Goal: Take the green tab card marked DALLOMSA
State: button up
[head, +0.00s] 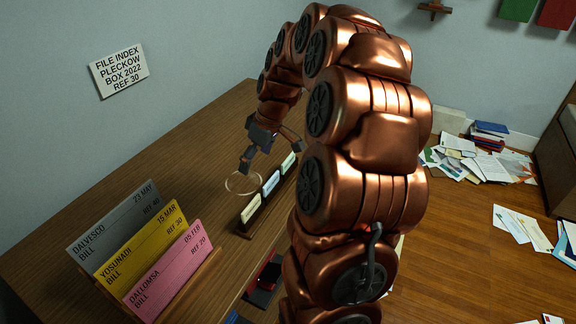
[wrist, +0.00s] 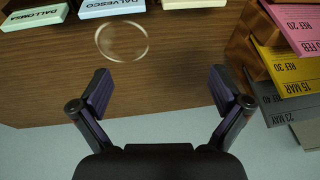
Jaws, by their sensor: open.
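The pale green tab card (wrist: 36,17) marked DALLOMSA is at the top left of the wrist view, its lettering upside down. In the head view it is the farthest tab (head: 288,163) in a low dark wooden holder (head: 244,231). Beside it are a pale blue tab marked DALVESCO (wrist: 110,7) and a cream tab (wrist: 192,3) whose lettering is cut off. My gripper (wrist: 161,87) is open and empty over bare desk, on the wall side of the holder. It also shows in the head view (head: 270,150), apart from the cards.
Large grey (head: 112,226), yellow (head: 143,247) and pink (head: 170,270) cards stand in a wooden rack at the near end of the desk (head: 60,240). The pink one also reads DALLOMSA. A pale ring mark (wrist: 122,42) lies on the desk between gripper and holder.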

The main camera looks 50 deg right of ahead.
jog(key=t+h, duration=0.1)
send_over(289, 158)
jog(key=s+d, duration=0.1)
jog(key=s, duration=0.1)
notch_tip(289, 158, down, 4)
jog(key=shift+p+x, duration=1)
jog(key=shift+x, duration=2.8)
jog(key=shift+s, duration=0.1)
jog(key=shift+c, duration=0.2)
jog(key=c, duration=0.6)
jog(key=shift+t, duration=0.3)
jog(key=shift+r+b, duration=0.55)
jog(key=shift+r, duration=0.95)
jog(key=shift+s+r, duration=0.15)
jog(key=shift+r, duration=0.1)
jog(key=s+b, duration=0.1)
jog(key=s, duration=0.4)
jog(key=s+a+r+b, duration=0.1)
jog(key=s, duration=0.4)
jog(key=s+a+b, duration=0.1)
jog(key=s, duration=0.4)
jog(key=shift+s+r, duration=0.25)
jog(key=shift+s, duration=0.05)
